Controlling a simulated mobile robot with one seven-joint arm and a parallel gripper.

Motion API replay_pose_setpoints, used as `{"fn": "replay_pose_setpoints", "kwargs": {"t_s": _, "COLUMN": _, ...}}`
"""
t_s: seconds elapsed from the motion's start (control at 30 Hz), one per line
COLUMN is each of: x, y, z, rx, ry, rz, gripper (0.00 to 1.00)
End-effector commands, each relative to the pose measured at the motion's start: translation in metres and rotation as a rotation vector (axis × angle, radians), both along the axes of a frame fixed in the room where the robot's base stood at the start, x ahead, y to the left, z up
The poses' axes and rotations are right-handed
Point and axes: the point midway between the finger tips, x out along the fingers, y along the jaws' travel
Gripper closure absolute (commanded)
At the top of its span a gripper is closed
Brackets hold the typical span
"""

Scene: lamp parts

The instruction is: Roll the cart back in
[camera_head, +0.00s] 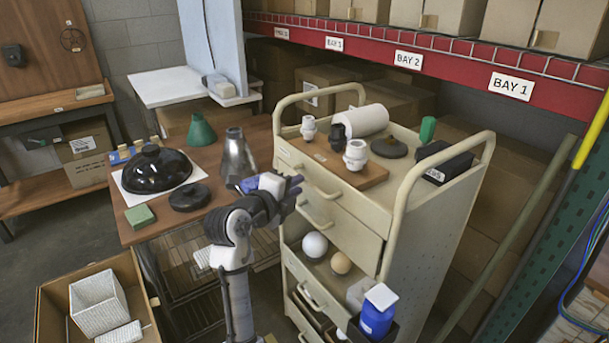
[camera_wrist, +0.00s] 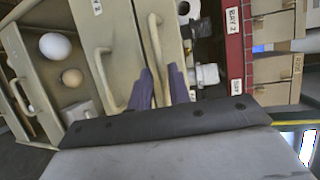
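The cart (camera_head: 432,235) is a beige metal trolley with raised end rails, drawers and a lower shelf. It stands right of the brown workbench (camera_head: 135,228), close to the shelving. My gripper (camera_head: 298,186) is at the cart's front, by the upper drawer handle (camera_head: 322,191). In the wrist view the two purple fingers (camera_wrist: 163,88) lie on either side of a curved beige handle (camera_wrist: 155,38). The gap is narrow, and I cannot tell whether they press on it. A second handle (camera_wrist: 103,75) is to its left. The cart's wheels are out of view.
White fittings (camera_head: 355,154), a white roll (camera_head: 362,121) and a black box (camera_head: 446,160) stand loose on the cart top. Balls (camera_head: 315,244) and a blue jar (camera_head: 377,316) sit lower. A cardboard box (camera_head: 60,312) is on the floor at left. A green upright (camera_head: 545,250) stands at right.

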Motion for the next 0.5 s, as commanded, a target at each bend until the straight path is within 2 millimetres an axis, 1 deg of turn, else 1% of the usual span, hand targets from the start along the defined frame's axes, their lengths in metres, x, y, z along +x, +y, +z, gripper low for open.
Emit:
{"fn": "replay_pose_setpoints", "kwargs": {"t_s": 0.03, "x": 0.009, "y": -0.005, "z": 0.001, "rx": -0.001, "ry": 0.003, "rz": -0.001, "gripper": 0.81}}
{"fn": "replay_pose_setpoints", "kwargs": {"t_s": 0.2, "x": 0.030, "y": -0.017, "z": -0.005, "rx": 0.000, "ry": 0.001, "rz": 0.000, "gripper": 0.81}}
{"fn": "replay_pose_setpoints", "kwargs": {"t_s": 0.33, "x": 0.038, "y": -0.023, "z": -0.008, "rx": 0.001, "ry": 0.001, "rz": 0.001, "gripper": 0.81}}
{"fn": "replay_pose_setpoints", "kwargs": {"t_s": 0.5, "x": 0.041, "y": -0.024, "z": -0.009, "rx": 0.001, "ry": -0.002, "rz": 0.002, "gripper": 0.81}}
